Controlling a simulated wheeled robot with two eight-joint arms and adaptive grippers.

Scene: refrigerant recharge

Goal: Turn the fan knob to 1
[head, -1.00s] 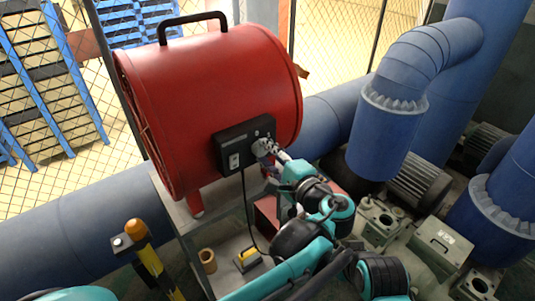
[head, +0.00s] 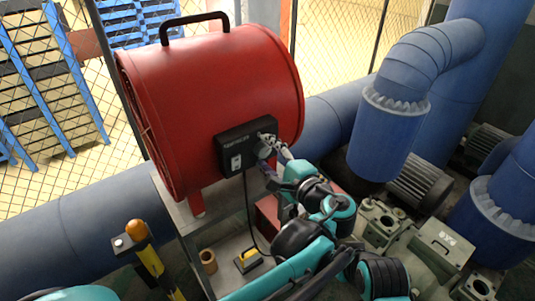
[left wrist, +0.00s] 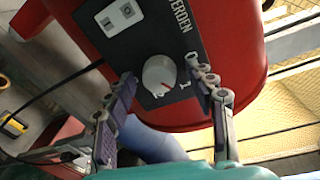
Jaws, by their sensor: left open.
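The red drum-shaped fan (head: 215,95) stands on a grey metal stand, with a black control box (head: 235,150) on its side. The round grey knob (left wrist: 159,75) is on the black panel in the left wrist view, with a red pointer mark and printed positions around its right and lower side. The exact setting is hard to read. My left gripper (left wrist: 160,66) is open, one finger on each side of the knob, with visible gaps to it. In the head view the left gripper (head: 270,151) is at the box and partly covers the knob. My right gripper is not seen.
A white switch (left wrist: 118,14) sits on the panel left of the knob. A black cable (head: 246,205) hangs from the box. Large blue pipes (head: 390,120) and pump parts (head: 430,250) stand to the right. A yellow-black post (head: 148,255) stands in front.

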